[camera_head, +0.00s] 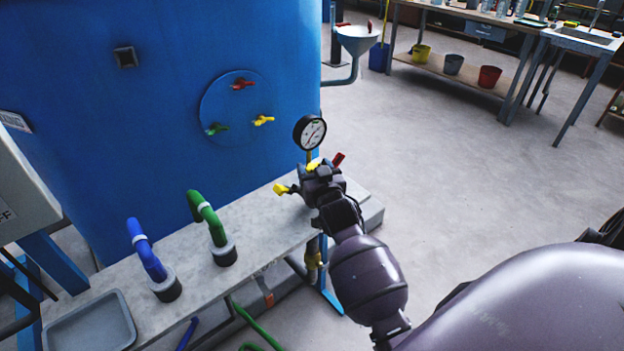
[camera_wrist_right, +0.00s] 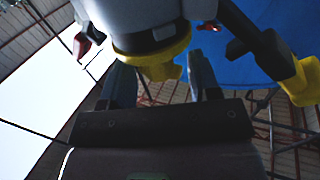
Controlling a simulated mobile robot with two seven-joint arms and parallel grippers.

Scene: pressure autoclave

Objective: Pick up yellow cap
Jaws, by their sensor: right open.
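The yellow cap (camera_head: 313,166) shows as a small yellow patch just below the pressure gauge, mostly hidden by my right gripper (camera_head: 320,178). In the right wrist view the cap (camera_wrist_right: 152,62) is a ribbed yellow piece under a pale round fitting (camera_wrist_right: 130,15). The fingers of my right gripper (camera_wrist_right: 162,72) stand apart, one on each side of the cap's lower part. I cannot tell whether they touch it. My left gripper is in neither view.
A pressure gauge (camera_head: 309,132) rises beside the gripper. A yellow handle (camera_head: 284,188) and a red handle (camera_head: 338,159) stick out close by. Green (camera_head: 207,217) and blue (camera_head: 146,250) pipes stand on the grey ledge. The big blue tank (camera_head: 180,60) is behind; floor at right is clear.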

